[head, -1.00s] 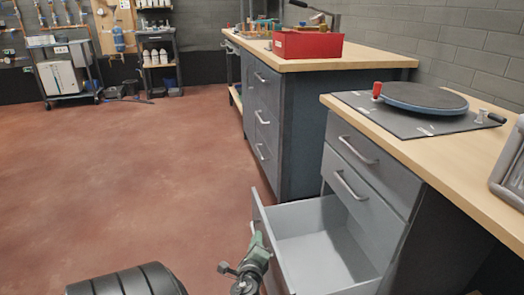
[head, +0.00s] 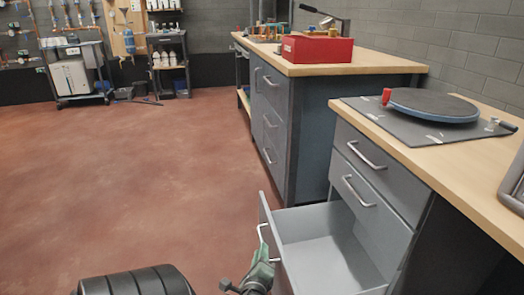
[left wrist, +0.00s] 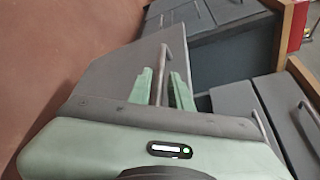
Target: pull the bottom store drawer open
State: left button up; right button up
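The bottom store drawer (head: 318,262) stands pulled out from the near grey cabinet, and its inside looks empty. Its front carries a metal bar handle (head: 262,238). My left gripper (head: 261,272) is just below and in front of that handle in the head view. In the left wrist view its two green fingers (left wrist: 161,92) stand apart, one on each side of the handle bar (left wrist: 164,62), with gaps showing beside the bar. The drawer front (left wrist: 112,75) lies beyond them. My right gripper is in neither view.
Two shut drawers (head: 366,186) are above the open one. The worktop (head: 480,160) carries a dark mat and a round blue-rimmed disc (head: 432,105). A second bench with a red box (head: 318,49) stands behind. The red floor (head: 140,170) at left is clear.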

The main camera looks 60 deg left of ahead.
pick_arm(q)
jog(key=shift+v, duration=1.55)
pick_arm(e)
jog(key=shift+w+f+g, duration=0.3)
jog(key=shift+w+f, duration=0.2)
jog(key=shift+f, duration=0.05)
